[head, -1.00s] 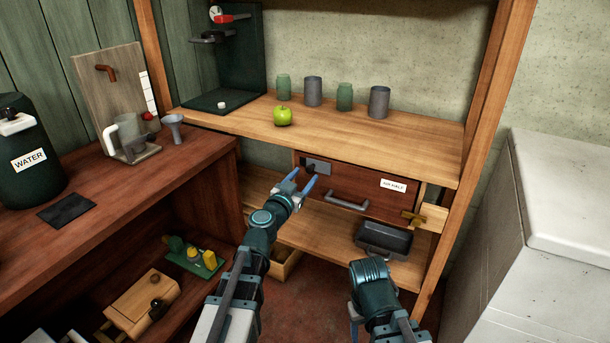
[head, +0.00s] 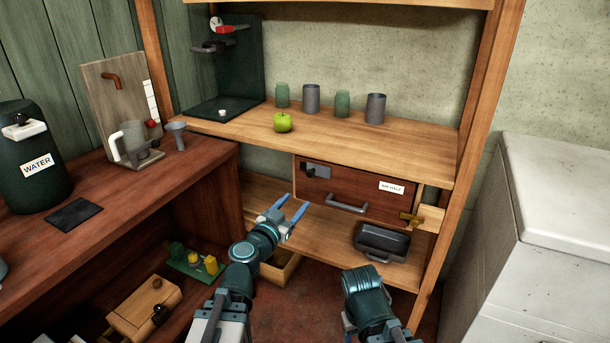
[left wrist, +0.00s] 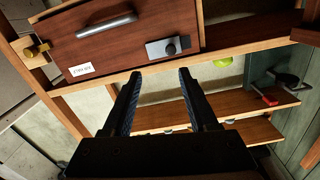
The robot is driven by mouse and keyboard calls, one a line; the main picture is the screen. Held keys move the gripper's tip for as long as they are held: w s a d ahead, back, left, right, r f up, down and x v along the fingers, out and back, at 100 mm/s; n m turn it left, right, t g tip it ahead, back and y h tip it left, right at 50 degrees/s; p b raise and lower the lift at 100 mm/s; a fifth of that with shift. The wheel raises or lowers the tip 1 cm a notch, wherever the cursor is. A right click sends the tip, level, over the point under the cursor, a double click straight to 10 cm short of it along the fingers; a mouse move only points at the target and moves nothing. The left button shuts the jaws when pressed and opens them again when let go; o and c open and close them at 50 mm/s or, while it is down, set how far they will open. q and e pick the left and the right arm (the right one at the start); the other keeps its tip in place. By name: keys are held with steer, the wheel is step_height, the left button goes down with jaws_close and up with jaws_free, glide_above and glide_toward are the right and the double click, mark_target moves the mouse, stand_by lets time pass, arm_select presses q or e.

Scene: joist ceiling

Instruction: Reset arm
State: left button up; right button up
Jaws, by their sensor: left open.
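My left gripper (head: 293,202) is open and empty in front of the wooden shelf unit, below and left of the drawer. Its two fingers point up and away from me. In the left wrist view the open fingers (left wrist: 159,76) have nothing between them. The brown drawer (head: 357,191) has a metal handle (head: 346,204), a white label (head: 391,188) and a grey latch plate with a dark knob (head: 316,170). The drawer also shows in the left wrist view (left wrist: 125,45). My right arm is at the bottom; its gripper is mostly hidden behind it.
A dark metal tray (head: 381,242) sits on the lower shelf near my right arm. A dark red counter (head: 120,215) with a water container (head: 32,160) lies left. A white chest (head: 560,200) stands right.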

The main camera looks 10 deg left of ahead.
arm_select(q)
steer(key=s+d+f+m+g+h, duration=0.1)
steer(key=s+d+f+m+g, duration=0.1)
steer(key=s+d+f+g, duration=0.5)
steer(key=s+d+f+m+g+h, duration=0.2)
steer(key=s+d+f+g, duration=0.3)
steer(key=d+f, duration=0.35)
steer(key=s+a+f+n+g+y, duration=0.3)
steer(key=s+a+y, duration=0.1)
steer(key=s+y, duration=0.15)
steer(key=s+a+f+n+g+y, duration=0.2)
steer(key=s+a+f+y, duration=0.15)
steer(key=s, duration=0.25)
step_height(320, 180, up, 33)
steer(key=p, duration=3.2)
steer(key=shift+f, duration=0.15)
steer(key=shift+s, duration=0.1)
